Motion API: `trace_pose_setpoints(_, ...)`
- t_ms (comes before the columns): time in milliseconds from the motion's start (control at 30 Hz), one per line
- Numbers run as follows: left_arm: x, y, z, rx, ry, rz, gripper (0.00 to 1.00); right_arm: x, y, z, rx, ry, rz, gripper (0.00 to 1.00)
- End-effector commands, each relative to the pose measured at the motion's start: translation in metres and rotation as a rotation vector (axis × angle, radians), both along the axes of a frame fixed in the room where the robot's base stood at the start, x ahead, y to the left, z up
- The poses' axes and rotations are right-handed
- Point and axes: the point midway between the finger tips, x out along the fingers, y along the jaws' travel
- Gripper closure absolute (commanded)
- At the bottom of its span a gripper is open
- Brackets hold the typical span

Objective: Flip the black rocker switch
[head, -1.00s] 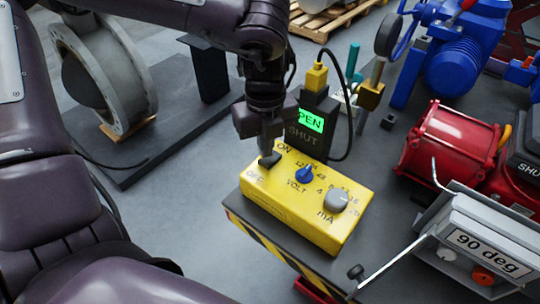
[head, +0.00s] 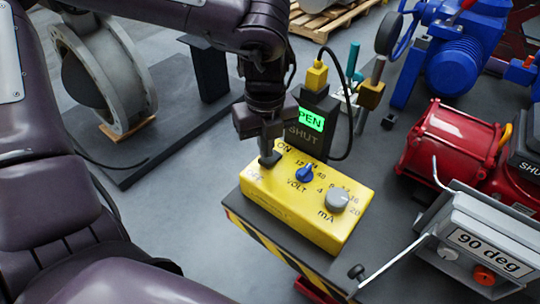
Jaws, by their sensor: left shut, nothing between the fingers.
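The yellow control box (head: 318,225) sits on the dark stand with a striped edge. It carries ON and OFF labels, a blue VOLT knob (head: 305,174) and a grey mA knob (head: 337,200). The black rocker switch (head: 269,160) is at the box's upper left, between ON and OFF, mostly hidden by my gripper. My left gripper (head: 268,150) is shut and points down with its tips at the switch; they look to be touching it, but I cannot be sure. My right gripper is not in view.
A black indicator (head: 312,128) with a lit green OPEN window stands right behind the box, with a cable looping from its yellow plug. A red actuator (head: 437,142) and a grey "90 deg" box (head: 485,245) with a lever are at the right.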

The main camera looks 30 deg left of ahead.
Motion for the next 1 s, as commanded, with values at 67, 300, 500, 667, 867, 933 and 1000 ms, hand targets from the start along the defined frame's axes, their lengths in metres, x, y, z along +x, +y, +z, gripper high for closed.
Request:
trace_pose_setpoints(67, 0.000, 0.000, -0.002, 0.000, 0.000, 0.000, 1.00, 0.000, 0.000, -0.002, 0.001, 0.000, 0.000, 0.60)
trace_pose_setpoints(300, 0.000, 0.000, -0.006, 0.000, 0.000, 0.000, 1.00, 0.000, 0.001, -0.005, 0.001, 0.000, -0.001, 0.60)
trace_pose_setpoints(500, 0.000, 0.000, -0.009, 0.000, 0.000, 0.000, 1.00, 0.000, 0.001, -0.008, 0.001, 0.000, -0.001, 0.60)
trace_pose_setpoints(667, 0.000, 0.000, -0.011, 0.000, 0.000, 0.000, 1.00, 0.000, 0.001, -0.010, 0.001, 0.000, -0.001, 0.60)
trace_pose_setpoints(867, 0.000, 0.000, -0.014, 0.000, 0.000, 0.000, 1.00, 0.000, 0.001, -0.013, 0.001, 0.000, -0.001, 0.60)
trace_pose_setpoints(933, 0.000, 0.000, -0.015, 0.000, 0.000, 0.000, 1.00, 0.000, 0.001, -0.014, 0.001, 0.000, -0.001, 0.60)
trace_pose_setpoints(1000, 0.000, 0.000, -0.016, 0.000, 0.000, 0.000, 1.00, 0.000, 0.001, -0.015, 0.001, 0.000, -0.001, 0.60)
